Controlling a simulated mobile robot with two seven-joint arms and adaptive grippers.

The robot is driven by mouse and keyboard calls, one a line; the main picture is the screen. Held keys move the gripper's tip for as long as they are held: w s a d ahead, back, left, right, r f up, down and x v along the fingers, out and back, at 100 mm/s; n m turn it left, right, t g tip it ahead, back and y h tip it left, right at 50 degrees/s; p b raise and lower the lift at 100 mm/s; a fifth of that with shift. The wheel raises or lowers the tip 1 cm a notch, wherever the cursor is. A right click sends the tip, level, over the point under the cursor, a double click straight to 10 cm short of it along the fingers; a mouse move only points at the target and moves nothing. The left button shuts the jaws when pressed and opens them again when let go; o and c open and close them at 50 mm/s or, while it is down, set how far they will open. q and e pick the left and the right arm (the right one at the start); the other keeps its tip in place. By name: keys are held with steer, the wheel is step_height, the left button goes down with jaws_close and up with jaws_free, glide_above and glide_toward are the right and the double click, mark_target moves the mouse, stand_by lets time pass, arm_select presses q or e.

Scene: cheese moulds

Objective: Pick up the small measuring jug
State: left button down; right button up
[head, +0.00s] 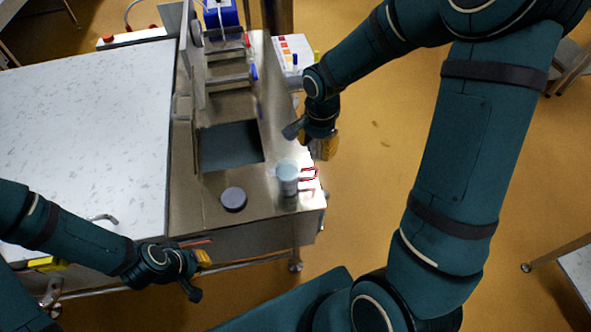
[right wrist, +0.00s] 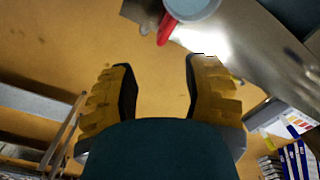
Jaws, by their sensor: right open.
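The small measuring jug (head: 288,180) is a pale, light grey-blue cup with a red handle. It stands upright near the right front corner of the steel bench top (head: 258,205), its handle pointing right, over the edge. It also shows at the top of the right wrist view (right wrist: 192,8), cut off by the frame, with its red handle towards my fingers. My right gripper (head: 326,148) is open and empty, beside the bench edge, just behind and right of the jug; its yellow fingers (right wrist: 157,68) are apart. My left gripper (head: 204,257) is at the bench's front; its opening is unclear.
A round grey disc (head: 233,199) lies left of the jug. A dark square opening (head: 231,146) and a metal press frame (head: 227,80) are behind. A box with a coloured chart (head: 293,52) stands at the back right. The floor right of the bench is clear.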

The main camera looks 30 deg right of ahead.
mark_target(316, 169)
steer(key=f, duration=0.4)
steer(key=f+b, duration=0.1)
steer(key=f, duration=0.3)
steer(key=f+b, duration=0.1)
steer(key=f, duration=0.4)
steer(key=shift+w+d, duration=0.15)
steer(key=shift+d, duration=0.25)
jaws_close()
